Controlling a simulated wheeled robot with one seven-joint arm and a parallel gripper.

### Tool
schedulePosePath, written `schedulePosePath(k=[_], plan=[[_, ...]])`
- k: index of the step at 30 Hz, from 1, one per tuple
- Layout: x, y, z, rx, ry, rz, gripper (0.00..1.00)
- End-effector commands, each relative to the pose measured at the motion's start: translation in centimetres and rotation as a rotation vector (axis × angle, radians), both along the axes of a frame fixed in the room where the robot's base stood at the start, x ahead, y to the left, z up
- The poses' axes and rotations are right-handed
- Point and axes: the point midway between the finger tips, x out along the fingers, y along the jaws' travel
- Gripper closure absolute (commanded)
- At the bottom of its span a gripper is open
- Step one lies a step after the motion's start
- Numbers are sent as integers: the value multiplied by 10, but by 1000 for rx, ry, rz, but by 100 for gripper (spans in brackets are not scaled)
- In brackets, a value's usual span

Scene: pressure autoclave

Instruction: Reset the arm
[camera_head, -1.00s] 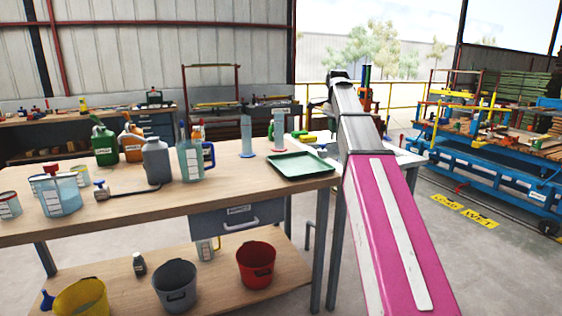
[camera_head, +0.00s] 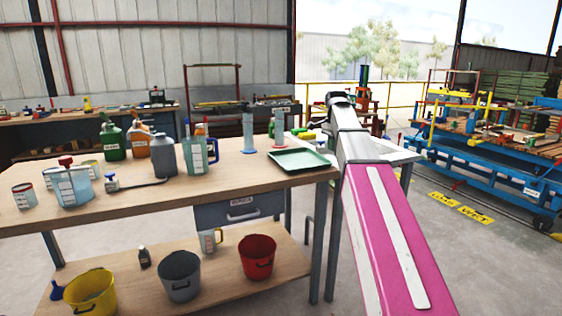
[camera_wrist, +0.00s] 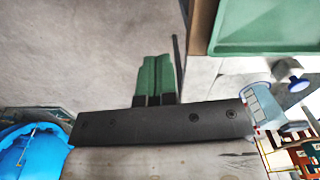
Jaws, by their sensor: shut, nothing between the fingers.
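My arm, pink and white, reaches away from me on the right of the head view, past the right end of the wooden workbench (camera_head: 110,205). Its dark far end shows near the green tray (camera_head: 300,161), but the fingers cannot be made out there. In the wrist view my gripper (camera_wrist: 156,60) shows as two green fingers side by side on a dark bar. They are shut with nothing between them, over bare grey floor. The green tray also shows at the upper right of the wrist view (camera_wrist: 262,47), apart from the fingers.
Jugs, bottles and two clear cylinders (camera_head: 248,133) stand on the bench. A yellow (camera_head: 91,292), a grey (camera_head: 179,277) and a red bucket (camera_head: 257,257) stand on its lower shelf. A blue cart (camera_head: 475,180) stands at the right.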

Motion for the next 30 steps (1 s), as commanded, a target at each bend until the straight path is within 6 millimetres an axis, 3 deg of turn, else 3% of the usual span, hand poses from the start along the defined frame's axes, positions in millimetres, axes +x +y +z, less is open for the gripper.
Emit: schedulePosePath(k=[5, 14, 21, 30], plan=[[-11, 1, -48, 0, 4, 82, 100], [-49, 4, -165, -1, 5, 315, 100], [-91, 7, -252, -1, 4, 514, 100], [-157, 9, -345, -2, 3, 762, 100]])
